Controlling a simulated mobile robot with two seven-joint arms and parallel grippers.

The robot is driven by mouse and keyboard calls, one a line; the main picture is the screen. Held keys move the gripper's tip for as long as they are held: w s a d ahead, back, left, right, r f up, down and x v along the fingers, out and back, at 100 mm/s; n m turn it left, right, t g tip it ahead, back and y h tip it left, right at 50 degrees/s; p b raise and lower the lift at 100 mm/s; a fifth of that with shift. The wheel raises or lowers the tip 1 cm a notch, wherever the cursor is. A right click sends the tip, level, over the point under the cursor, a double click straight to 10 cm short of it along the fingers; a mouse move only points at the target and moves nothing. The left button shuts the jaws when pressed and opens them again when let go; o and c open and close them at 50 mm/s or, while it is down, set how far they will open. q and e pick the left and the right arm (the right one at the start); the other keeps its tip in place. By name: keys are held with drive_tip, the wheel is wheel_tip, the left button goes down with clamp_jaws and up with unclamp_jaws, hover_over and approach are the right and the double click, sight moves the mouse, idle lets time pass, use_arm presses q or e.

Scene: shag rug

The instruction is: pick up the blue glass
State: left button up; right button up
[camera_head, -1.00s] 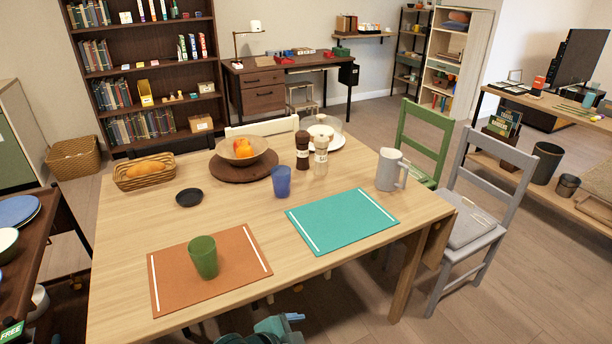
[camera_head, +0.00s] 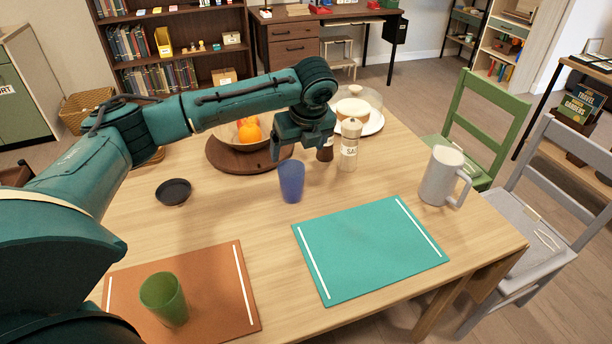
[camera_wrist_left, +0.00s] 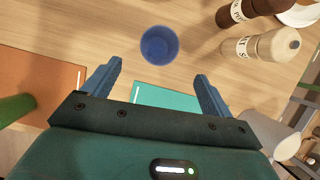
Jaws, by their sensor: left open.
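The blue glass (camera_head: 291,181) stands upright on the wooden table, left of the salt shaker and behind the teal placemat. My left gripper (camera_head: 302,146) is open and empty, above the table close to the glass; its fingers are hard to make out in the head view. In the left wrist view the blue glass (camera_wrist_left: 159,45) is seen from above, beyond and roughly between the two blue fingertips (camera_wrist_left: 158,72), and apart from them. My right gripper is not in view.
A salt shaker (camera_head: 349,144) and a dark pepper mill (camera_head: 325,152) stand right of the glass. A fruit bowl (camera_head: 229,146) is behind it, partly hidden by my arm. A grey mug (camera_head: 441,176), green cup (camera_head: 164,299) and small black dish (camera_head: 173,192) stand apart. The teal placemat (camera_head: 369,247) is bare.

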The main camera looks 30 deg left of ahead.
sight(292, 175)
use_arm(q)
drive_tip(key=b+x, duration=0.1)
drive_tip(key=x, duration=1.1)
drive_tip(key=shift+f, duration=0.4)
drive_tip(key=shift+s, duration=0.1)
drive_tip(key=shift+c, duration=0.3)
drive_tip(key=c, duration=1.1)
